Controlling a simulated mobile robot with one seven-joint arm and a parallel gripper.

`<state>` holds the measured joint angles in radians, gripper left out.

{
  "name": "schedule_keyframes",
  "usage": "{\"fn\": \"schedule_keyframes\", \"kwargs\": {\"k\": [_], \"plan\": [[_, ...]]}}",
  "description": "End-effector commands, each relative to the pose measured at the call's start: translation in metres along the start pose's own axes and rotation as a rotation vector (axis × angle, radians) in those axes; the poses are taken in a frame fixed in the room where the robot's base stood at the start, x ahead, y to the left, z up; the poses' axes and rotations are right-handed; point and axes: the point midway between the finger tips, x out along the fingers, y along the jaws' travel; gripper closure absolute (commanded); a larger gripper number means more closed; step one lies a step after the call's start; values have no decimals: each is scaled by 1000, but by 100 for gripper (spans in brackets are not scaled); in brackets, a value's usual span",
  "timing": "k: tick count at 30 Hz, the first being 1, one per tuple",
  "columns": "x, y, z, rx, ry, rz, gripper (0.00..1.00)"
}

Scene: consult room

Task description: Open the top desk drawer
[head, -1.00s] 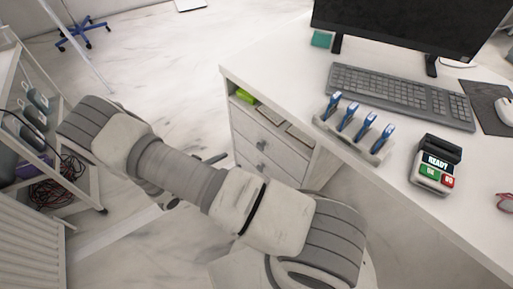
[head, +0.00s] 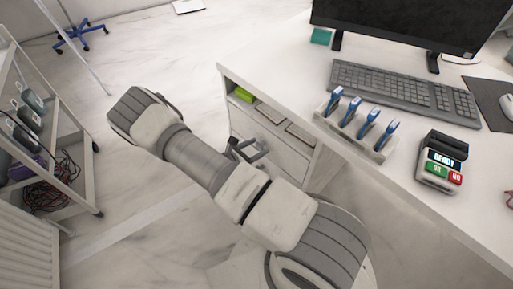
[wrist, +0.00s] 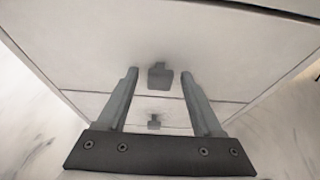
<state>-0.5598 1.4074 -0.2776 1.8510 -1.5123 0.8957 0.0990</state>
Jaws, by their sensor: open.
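The white drawer unit under the desk's left end shows in the head view, with the top drawer's front (head: 287,147) below an open shelf. The drawer looks closed. My gripper (head: 250,149) is open in front of the drawer fronts and hides their handles in that view. In the wrist view, my gripper's fingers (wrist: 159,74) are spread, with a grey handle (wrist: 160,77) appearing between the tips. A second handle (wrist: 154,121) shows beyond a seam. I cannot tell whether the fingers touch the handle, or surely which drawer it belongs to.
The desk top (head: 285,75) overhangs the drawers and carries a keyboard (head: 405,92), a rack of blue-topped items (head: 353,133) and a card terminal (head: 440,163). A green item (head: 243,95) lies in the open shelf. A cart (head: 50,130) stands left; floor between is clear.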

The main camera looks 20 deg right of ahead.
Motion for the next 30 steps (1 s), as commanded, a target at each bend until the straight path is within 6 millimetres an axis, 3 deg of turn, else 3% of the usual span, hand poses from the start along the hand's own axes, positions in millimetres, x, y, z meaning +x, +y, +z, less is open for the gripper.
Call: {"fn": "schedule_keyframes", "kwargs": {"k": [5, 16, 30], "plan": [[0, 0, 0, 0, 0, 0, 34], [-1, 0, 0, 0, 0, 0, 100], [-1, 1, 0, 1, 0, 1, 100]]}}
